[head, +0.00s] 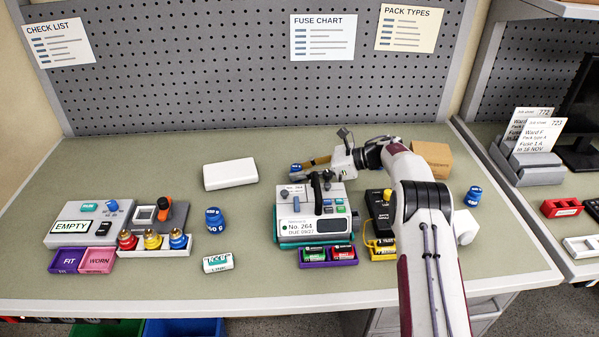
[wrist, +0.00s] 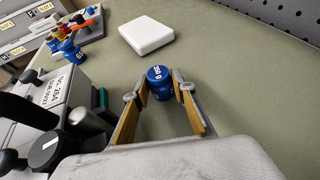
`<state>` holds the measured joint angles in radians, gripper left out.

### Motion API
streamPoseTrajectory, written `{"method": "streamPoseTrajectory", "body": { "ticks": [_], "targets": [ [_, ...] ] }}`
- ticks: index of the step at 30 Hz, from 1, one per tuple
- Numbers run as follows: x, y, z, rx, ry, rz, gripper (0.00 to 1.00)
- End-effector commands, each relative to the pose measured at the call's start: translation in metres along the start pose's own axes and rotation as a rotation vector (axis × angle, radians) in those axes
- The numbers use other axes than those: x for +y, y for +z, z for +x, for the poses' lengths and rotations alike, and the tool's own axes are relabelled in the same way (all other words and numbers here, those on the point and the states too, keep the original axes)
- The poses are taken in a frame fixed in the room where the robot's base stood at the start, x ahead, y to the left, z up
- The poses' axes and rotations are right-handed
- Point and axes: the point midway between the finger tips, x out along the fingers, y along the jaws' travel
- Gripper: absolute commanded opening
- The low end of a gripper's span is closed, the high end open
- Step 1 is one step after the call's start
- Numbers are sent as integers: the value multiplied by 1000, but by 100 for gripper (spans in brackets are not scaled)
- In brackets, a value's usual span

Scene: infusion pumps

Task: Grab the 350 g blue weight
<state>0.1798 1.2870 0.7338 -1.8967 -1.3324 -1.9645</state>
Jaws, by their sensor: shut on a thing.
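A blue weight (wrist: 159,84) with white print on its top stands between my fingertips in the wrist view; the print is tilted and looks like 350. My gripper (wrist: 157,90) is shut on it, with one yellow-brown finger on each side. In the head view my gripper (head: 306,164) reaches left behind the pump, and the top of the weight (head: 296,167) shows just past the fingertips; its lower part is hidden by the pump. A second blue weight (head: 215,220) stands left of the pump, and a third (head: 473,195) right of my arm.
The pump (head: 318,228) stands close in front of my gripper. A white box (head: 231,174) lies left of it, with clear bench between. A cardboard box (head: 431,159) stands behind my arm. A test unit (head: 90,224) and coloured trays fill the left. A pegboard (head: 250,70) closes the back.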

Motion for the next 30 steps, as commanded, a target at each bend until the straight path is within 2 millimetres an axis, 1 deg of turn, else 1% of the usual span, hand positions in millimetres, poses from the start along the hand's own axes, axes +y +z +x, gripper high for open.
{"method": "streamPoseTrajectory", "body": {
  "ticks": [8, 21, 25, 30],
  "targets": [
    [-1, 21, -9, -2, -1, -3, 0],
    [-1, 78, -32, -1, -2, -4, 0],
    [-1, 87, -36, -2, -1, -3, 0],
    [0, 92, -38, -2, 0, -1, 0]
  ]
}}
